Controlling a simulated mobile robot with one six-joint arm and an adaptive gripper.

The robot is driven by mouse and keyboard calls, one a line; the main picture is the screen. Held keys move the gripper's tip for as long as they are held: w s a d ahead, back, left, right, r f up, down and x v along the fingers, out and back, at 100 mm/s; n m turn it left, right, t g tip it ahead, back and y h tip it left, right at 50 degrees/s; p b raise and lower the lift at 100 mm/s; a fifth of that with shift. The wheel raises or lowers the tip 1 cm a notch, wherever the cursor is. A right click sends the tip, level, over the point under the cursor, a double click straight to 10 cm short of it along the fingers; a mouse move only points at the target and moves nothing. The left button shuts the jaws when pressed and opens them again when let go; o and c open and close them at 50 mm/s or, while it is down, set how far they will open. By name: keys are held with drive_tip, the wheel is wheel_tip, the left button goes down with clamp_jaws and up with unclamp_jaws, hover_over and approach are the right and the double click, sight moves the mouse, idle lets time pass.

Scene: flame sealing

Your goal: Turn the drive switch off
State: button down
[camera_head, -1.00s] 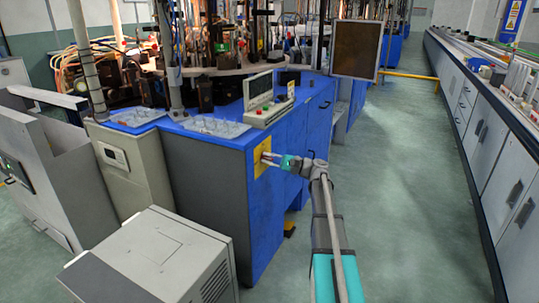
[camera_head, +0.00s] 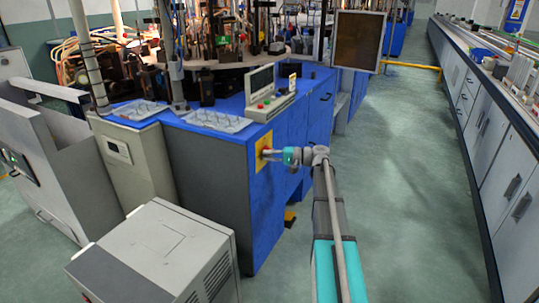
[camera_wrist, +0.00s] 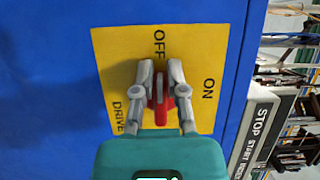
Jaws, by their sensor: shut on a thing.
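The drive switch is a red handle (camera_wrist: 160,100) on a yellow plate (camera_wrist: 207,62) marked OFF, ON and DRIVE. The plate (camera_head: 262,149) is on the side of the blue machine cabinet in the head view. My gripper (camera_wrist: 161,80) is in front of the plate, its two grey fingers closed on either side of the red handle. In the wrist view the handle lies in line with the fingers, its upper end toward the OFF lettering. The fingers hide parts of the handle and its base. In the head view my gripper (camera_head: 271,154) reaches the plate from the right.
A control box with buttons (camera_head: 270,105) stands on the blue cabinet (camera_head: 290,140) above the plate. A grey box unit (camera_head: 160,255) stands on the floor at front left. The green aisle floor (camera_head: 400,180) to the right is clear, up to a long grey bench (camera_head: 490,140).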

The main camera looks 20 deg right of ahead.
drive_tip(key=shift+w+d+r, duration=0.1)
drive_tip(key=shift+w+d, duration=0.05)
drive_tip(key=shift+w, duration=0.3)
drive_tip(key=c, duration=0.7)
unclamp_jaws()
drive_tip(key=shift+s, duration=0.15)
drive_tip(key=v, duration=1.2)
